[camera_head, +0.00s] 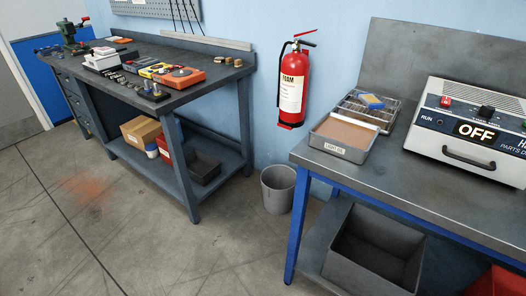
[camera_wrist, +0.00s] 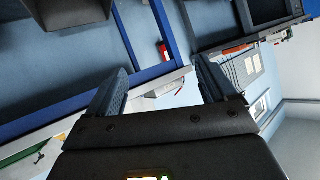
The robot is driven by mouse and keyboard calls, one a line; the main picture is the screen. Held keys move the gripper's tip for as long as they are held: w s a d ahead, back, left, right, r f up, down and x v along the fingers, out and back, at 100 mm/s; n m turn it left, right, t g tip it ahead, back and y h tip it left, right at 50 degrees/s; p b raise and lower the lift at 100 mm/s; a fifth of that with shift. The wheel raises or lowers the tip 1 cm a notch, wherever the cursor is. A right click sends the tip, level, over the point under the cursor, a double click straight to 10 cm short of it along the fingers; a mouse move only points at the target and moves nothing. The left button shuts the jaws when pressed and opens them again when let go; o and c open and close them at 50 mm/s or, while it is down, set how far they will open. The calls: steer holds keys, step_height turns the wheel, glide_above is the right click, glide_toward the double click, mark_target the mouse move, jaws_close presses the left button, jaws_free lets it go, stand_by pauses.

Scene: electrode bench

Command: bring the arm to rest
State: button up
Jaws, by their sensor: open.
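My gripper (camera_wrist: 162,80) shows only in the wrist view. Its two dark fingers stand wide apart with nothing held between them. Beyond the fingertips, the wrist view shows a tilted scene with the blue frame of a bench (camera_wrist: 140,38) and a small red object (camera_wrist: 163,51), both apart from the fingers. My arm and gripper do not show in the head view, so the arm's overall pose cannot be told.
A right bench (camera_head: 438,200) holds a parts device reading OFF (camera_head: 474,131), a tray (camera_head: 337,146) and a wire rack (camera_head: 366,110). A left workbench (camera_head: 203,97) carries tools. A fire extinguisher (camera_head: 293,86) hangs above a grey bin (camera_head: 278,188). Floor (camera_head: 150,220) between is clear.

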steer(key=s+d+r+n+t+h, duration=0.1)
steer(key=s+d+r, duration=0.3)
steer(key=s+r, duration=0.8)
steer(key=s+t, duration=0.1)
steer(key=s, duration=0.2)
steer(key=shift+s+d+r, duration=0.2)
steer(key=shift+r, duration=0.15)
